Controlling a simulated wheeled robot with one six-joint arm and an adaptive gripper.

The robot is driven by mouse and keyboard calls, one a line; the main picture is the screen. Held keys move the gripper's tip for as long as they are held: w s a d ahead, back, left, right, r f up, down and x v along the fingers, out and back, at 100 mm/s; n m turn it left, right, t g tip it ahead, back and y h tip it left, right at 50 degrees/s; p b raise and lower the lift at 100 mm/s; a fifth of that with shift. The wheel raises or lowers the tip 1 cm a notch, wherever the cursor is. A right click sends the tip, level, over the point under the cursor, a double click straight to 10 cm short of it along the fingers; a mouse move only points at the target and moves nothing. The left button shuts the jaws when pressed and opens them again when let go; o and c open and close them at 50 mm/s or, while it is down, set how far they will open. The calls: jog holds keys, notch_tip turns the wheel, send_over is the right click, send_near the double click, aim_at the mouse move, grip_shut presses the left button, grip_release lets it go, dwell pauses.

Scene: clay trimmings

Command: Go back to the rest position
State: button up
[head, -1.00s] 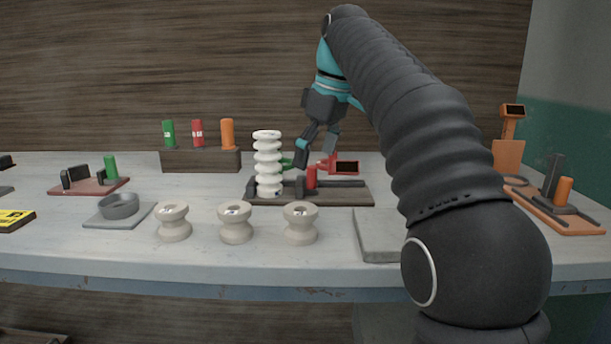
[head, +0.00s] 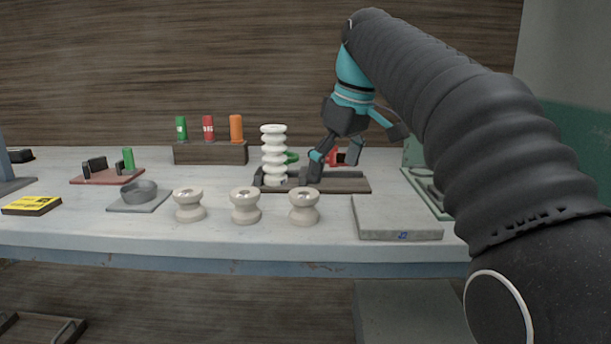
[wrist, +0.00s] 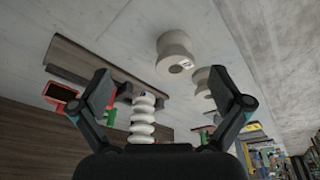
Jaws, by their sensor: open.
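My gripper (head: 356,150) is open and empty, its fingers spread, over the back middle of the table at the right of the white ribbed stack. It also shows in the wrist view (wrist: 160,92). The white ribbed stack (head: 273,155) stands upright on a dark wooden base (head: 345,186). In the wrist view the stack (wrist: 143,118) appears between the spread fingers, but they do not grip it. Part of the red piece (head: 333,157) behind the gripper is hidden. My arm covers the right side of the head view.
Three cream spools (head: 246,206) stand along the front. A grey slab (head: 396,218) lies at front right. A grey dish (head: 139,192) and a yellow-topped block (head: 32,205) are at left. A wooden rack (head: 211,153) with green, red and orange cylinders stands at the back.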

jog(key=s+d+f+m+t+h, duration=0.1)
jog(key=s+d+f+m, duration=0.3)
jog(key=s+f, duration=0.8)
jog(key=s+d+f+m+t+h, duration=0.1)
jog(key=s+d+f+m, duration=0.4)
jog(key=s+f, duration=0.7)
jog(key=shift+s+d+f+m+t, duration=0.3)
jog(key=shift+d+t, duration=0.3)
jog(key=shift+d, duration=0.2)
